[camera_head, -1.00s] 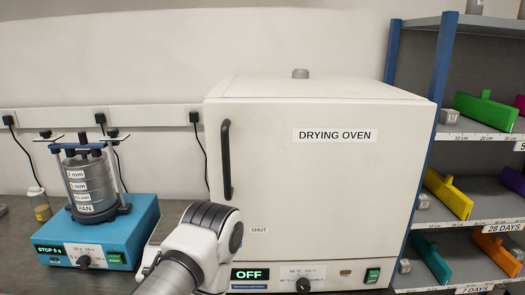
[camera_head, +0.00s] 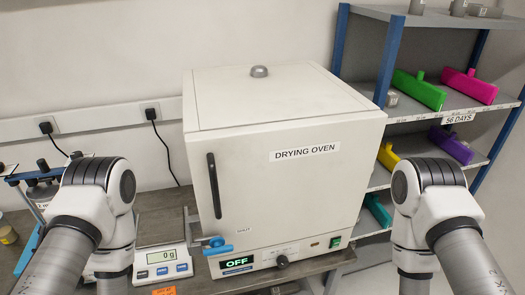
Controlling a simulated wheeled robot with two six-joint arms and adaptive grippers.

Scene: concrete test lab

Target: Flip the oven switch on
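The white drying oven (camera_head: 270,185) stands on the bench in the middle, with its door closed. Its display (camera_head: 237,263) reads OFF in green. A small green switch (camera_head: 335,242) sits at the right end of the lower control panel; its rocker position is too small to tell. A dark knob (camera_head: 282,262) is on the same panel. My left arm comes in at the left and my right arm at the right of the oven. Both bend downward, and their grippers are not visible. The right arm stands to the right of the switch without covering it.
A balance (camera_head: 163,264) reading 0 g stands left of the oven. A blue-handled item (camera_head: 217,246) is at the oven's lower left corner. A shelf rack (camera_head: 425,17) with coloured moulds stands behind at right. A sieve shaker is partly hidden at far left.

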